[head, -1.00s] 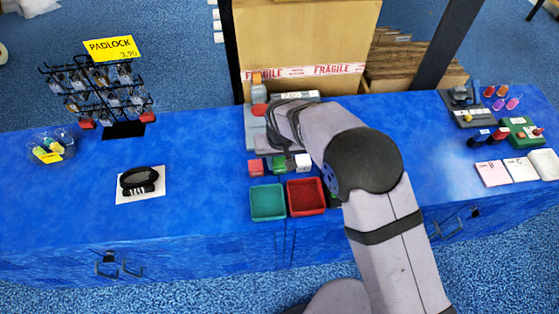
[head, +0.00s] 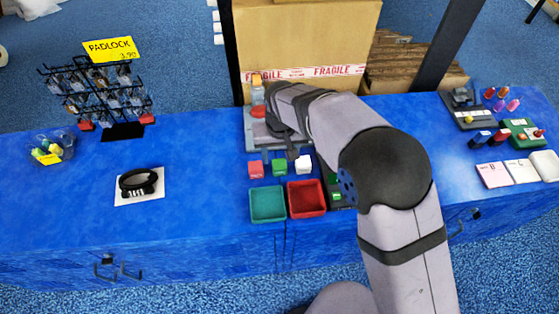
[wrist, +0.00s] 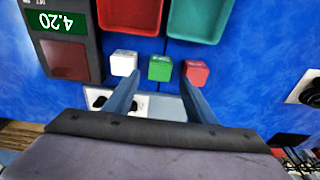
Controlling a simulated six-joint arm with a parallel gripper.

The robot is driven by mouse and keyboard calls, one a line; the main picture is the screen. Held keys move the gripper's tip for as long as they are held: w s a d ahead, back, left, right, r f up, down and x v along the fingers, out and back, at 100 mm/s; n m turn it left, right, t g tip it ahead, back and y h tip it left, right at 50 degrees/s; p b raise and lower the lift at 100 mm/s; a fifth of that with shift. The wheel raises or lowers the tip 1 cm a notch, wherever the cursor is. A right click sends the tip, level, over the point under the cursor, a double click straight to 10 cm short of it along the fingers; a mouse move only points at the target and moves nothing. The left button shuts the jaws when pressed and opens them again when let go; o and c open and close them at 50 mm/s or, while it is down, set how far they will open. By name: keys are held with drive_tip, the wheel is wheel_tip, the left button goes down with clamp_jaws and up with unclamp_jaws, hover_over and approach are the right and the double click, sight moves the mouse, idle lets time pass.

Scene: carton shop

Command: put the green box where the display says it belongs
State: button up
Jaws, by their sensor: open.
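The green box (head: 280,167) stands on the blue counter between a red box (head: 256,169) and a white box (head: 304,164). The wrist view shows the green box (wrist: 160,68) straight ahead between my open fingers, with the white box (wrist: 123,63) and red box (wrist: 196,72) outside them. My gripper (wrist: 161,80) is empty; its height over the counter is unclear. In the head view my gripper (head: 291,152) is just behind the boxes, partly hidden by my arm. A dark device with a green display (wrist: 57,22) reads 4.20, upside down in the wrist view.
A green tray (head: 252,218) and a red tray (head: 291,212) stand in front of the boxes. A grey device with a red button (head: 259,111) is behind. A padlock rack (head: 122,128) is left, and cards (head: 492,174) are right. Counter between rack and boxes is mostly clear.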

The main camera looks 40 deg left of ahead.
sight(281, 169)
wheel_tip(281, 169, up, 6)
drive_tip(key=shift+s+d, duration=0.3)
drive_tip(key=shift+s, duration=0.05)
drive_tip(key=shift+w+d, duration=0.1)
drive_tip(key=w+d+m, duration=0.2)
drive_tip(key=w+d, duration=0.1)
drive_tip(key=d, duration=0.9)
drive_tip(key=w+d+m, duration=0.2)
drive_tip(key=w+d, duration=0.2)
drive_tip(key=d, duration=0.8)
drive_tip(key=s+d+m, duration=0.1)
drive_tip(key=s+d, duration=0.3)
drive_tip(key=d, duration=0.3)
drive_tip(key=s+d+f+m, duration=0.1)
drive_tip(key=s+d+m, duration=0.1)
drive_tip(key=s+d, duration=0.2)
drive_tip(key=s+d+f+m+g+h, duration=0.1)
drive_tip(key=s+d, duration=0.3)
drive_tip(key=d, duration=0.5)
drive_tip(key=shift+d+m, duration=0.4)
drive_tip(key=shift+m, duration=0.1)
